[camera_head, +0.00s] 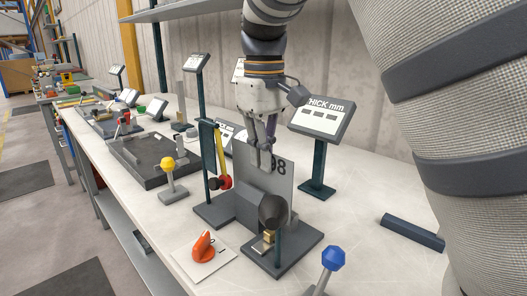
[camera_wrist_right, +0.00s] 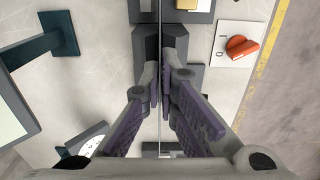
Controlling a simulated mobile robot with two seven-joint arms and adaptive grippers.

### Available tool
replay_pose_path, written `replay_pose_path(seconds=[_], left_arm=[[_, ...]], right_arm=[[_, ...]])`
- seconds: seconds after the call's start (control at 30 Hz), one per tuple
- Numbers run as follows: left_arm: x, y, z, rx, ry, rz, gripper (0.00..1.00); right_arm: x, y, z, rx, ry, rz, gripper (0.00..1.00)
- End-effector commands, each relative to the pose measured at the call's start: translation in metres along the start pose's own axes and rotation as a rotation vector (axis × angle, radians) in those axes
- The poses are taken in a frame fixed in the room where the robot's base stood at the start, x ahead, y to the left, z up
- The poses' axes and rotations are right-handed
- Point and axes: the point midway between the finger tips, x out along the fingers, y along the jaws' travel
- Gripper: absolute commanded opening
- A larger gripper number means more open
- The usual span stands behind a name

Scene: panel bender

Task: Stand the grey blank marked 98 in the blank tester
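The grey blank marked 98 (camera_head: 281,185) is upright at the blank tester (camera_head: 291,258), its lower part behind the tester's grey block. I cannot tell whether its bottom edge is seated. My right gripper (camera_head: 264,158) comes down from above with its fingers on either side of the blank's upper edge. In the right wrist view the blank (camera_wrist_right: 160,112) shows edge-on as a thin line, and the right gripper's fingertips (camera_wrist_right: 163,88) close on it from both sides. Below them is the tester's dark slotted block (camera_wrist_right: 174,42). My left gripper is not in view.
An orange knob (camera_head: 203,246) on a white plate and a blue-topped post (camera_head: 332,259) stand near the tester. A sign on a stand (camera_head: 321,118) is behind it. A dark bar (camera_head: 412,232) lies at the right. A yellow-topped post (camera_head: 169,166) is at the left.

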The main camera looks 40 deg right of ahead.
Motion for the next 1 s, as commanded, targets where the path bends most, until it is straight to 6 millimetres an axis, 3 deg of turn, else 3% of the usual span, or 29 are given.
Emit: replay_pose_path(seconds=[1.0], left_arm=[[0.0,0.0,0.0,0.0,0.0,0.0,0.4]], right_arm=[[0.02,0.0,0.0,0.0,0.0,-0.001,0.0]])
